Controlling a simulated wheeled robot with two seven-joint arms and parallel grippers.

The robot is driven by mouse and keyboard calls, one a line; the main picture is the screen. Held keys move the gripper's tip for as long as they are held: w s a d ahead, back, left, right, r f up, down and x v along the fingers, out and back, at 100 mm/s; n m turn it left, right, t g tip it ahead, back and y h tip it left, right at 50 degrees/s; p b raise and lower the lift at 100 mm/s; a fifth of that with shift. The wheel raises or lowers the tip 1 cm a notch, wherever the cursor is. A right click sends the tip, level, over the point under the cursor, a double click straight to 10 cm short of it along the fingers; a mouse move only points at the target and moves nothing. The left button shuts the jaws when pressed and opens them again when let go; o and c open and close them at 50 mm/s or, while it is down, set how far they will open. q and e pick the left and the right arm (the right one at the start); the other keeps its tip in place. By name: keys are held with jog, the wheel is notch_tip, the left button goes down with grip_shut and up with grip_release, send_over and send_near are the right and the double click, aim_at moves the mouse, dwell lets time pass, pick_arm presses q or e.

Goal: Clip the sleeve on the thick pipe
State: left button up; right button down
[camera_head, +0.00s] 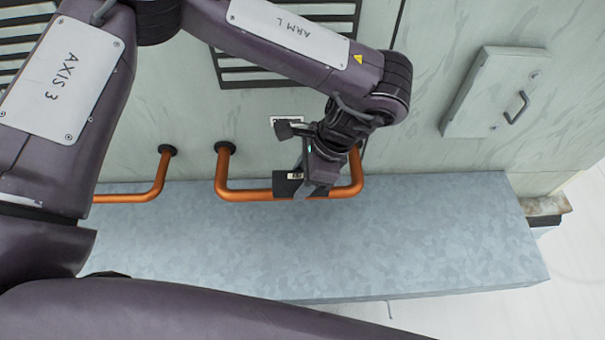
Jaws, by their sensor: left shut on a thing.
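A copper pipe (245,194) bends out of the wall in a U and runs level in front of it. A second copper pipe (158,187) is to its left and looks a little thinner. My left gripper (306,188) is over the level run of the U-shaped pipe, right of its middle. It is shut on a dark sleeve (286,184), which lies at the pipe. The gripper hides part of the sleeve, so I cannot tell whether it is around the pipe or only against it. My right gripper is not in view.
A grey metal ledge (420,240) runs below the pipes, its top clear. A hatch with a handle (492,92) is on the wall at the right. Dark slatted vents (270,75) are behind my left arm. A small label (287,120) is above the U-shaped pipe.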

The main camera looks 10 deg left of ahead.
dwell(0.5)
pick_arm(q)
jog(key=shift+f, duration=0.15)
jog(key=shift+f+b, duration=1.3)
jog(key=shift+f, duration=0.6)
jog(key=o, duration=1.1)
